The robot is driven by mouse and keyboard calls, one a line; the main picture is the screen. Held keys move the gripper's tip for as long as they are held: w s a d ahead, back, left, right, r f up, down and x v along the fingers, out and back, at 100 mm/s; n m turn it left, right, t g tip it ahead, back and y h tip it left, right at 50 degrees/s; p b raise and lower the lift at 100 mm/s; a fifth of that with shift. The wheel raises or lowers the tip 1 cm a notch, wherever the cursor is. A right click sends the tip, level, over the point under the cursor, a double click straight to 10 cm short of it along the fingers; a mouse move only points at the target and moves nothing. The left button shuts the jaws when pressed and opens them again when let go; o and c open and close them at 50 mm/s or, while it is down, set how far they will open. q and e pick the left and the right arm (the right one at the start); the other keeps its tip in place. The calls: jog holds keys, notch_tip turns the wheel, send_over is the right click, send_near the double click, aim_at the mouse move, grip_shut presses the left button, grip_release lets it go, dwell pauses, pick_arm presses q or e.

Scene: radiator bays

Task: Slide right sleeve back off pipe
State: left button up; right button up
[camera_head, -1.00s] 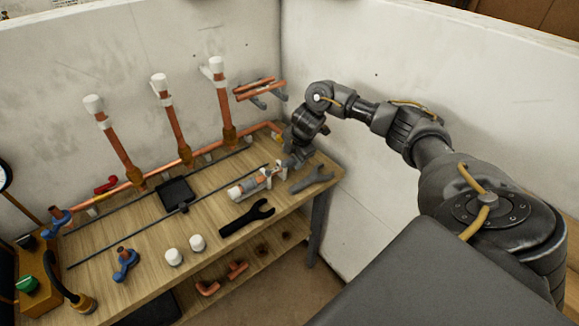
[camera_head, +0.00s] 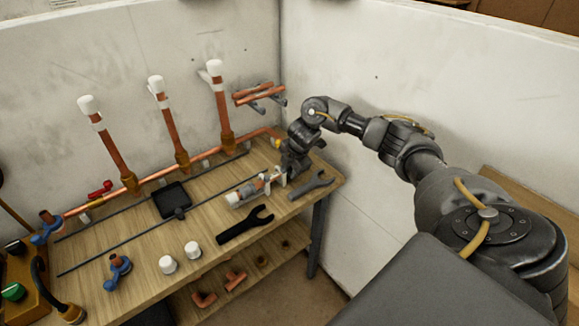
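A short copper pipe piece (camera_head: 248,190) lies in a small pale holder on the workbench. A white sleeve-like piece (camera_head: 233,198) is on its left end. Pale parts (camera_head: 268,181) show at its right end, beside my gripper; I cannot tell which of them is the right sleeve. My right gripper (camera_head: 284,177) is low over the bench at that right end, pointing down. Its fingers are small, dark and partly hidden, so their opening and any contact are unclear. My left gripper is not in view.
A black wrench (camera_head: 245,225) and a grey wrench (camera_head: 311,185) lie close by. A black tray (camera_head: 172,201), long thin rods and white caps (camera_head: 168,264) are on the bench (camera_head: 140,260). Copper risers (camera_head: 170,130) stand along the back wall. The right wall is near my arm.

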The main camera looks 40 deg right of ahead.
jog(key=shift+c, duration=1.4)
jog(key=shift+d, duration=0.15)
jog(key=shift+d+b, duration=0.4)
jog(key=shift+d, duration=0.8)
jog(key=o, duration=0.9)
jog(key=shift+a, duration=0.1)
jog(key=p+v, duration=0.7)
jog(key=p, duration=0.1)
